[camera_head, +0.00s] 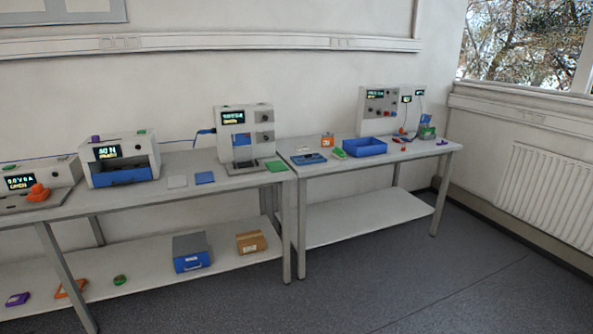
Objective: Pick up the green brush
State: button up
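A small, long green thing (338,153) lies on the right-hand table, just left of a blue tray (364,147). It looks most like the green brush, but it is too small to be sure. A flat green square (276,166) lies near the right end of the left table. Another green thing (427,132) sits at the far right of the right table beside a machine. My gripper is not in view.
Two grey tables (232,184) (437,149) stand along the wall with several machines on them. An orange container (327,139) stands behind the long green thing. The dark floor (400,280) in front is clear.

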aim_at(339, 154)
jog(key=i+u, duration=0.1)
jog(key=i, duration=1.9)
jog(key=i+z, duration=0.1)
jog(key=i, duration=0.9)
jog(key=i+j+z, duration=0.1)
jog(key=i, duration=0.85)
jog(key=j, duration=0.1)
